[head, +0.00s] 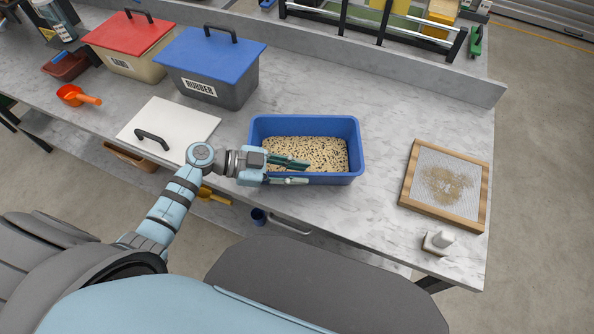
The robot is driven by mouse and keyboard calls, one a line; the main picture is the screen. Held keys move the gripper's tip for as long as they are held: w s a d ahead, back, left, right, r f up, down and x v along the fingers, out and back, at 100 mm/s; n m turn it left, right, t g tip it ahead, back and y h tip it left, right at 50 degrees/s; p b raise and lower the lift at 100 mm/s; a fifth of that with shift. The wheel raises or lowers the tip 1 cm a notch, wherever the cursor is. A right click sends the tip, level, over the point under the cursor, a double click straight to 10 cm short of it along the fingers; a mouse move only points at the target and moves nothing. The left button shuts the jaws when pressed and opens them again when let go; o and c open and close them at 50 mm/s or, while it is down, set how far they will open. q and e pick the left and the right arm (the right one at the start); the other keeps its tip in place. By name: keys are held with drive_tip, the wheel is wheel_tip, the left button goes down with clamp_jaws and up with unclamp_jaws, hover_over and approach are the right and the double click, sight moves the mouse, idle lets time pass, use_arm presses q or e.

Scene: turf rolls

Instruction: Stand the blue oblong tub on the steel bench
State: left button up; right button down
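The blue oblong tub (355,160) stands upright on a pale bench and holds speckled tan grain. The bench top (350,230) looks marbled grey-white; I cannot make out a clearly steel bench. My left gripper (297,172) is at the tub's near side, left of its middle. Its fingers are apart, one above the grain inside the near rim and the other outside the near wall. I cannot tell whether either finger touches the tub. My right gripper is not in view.
A blue-lidded tub (210,55), a red-lidded tub (128,35), a white lid (180,122) and an orange scoop (75,95) are to the left. A raised ledge runs behind.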

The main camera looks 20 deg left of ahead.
use_arm(q)
drive_tip(key=v, duration=1.2)
idle(0.3)
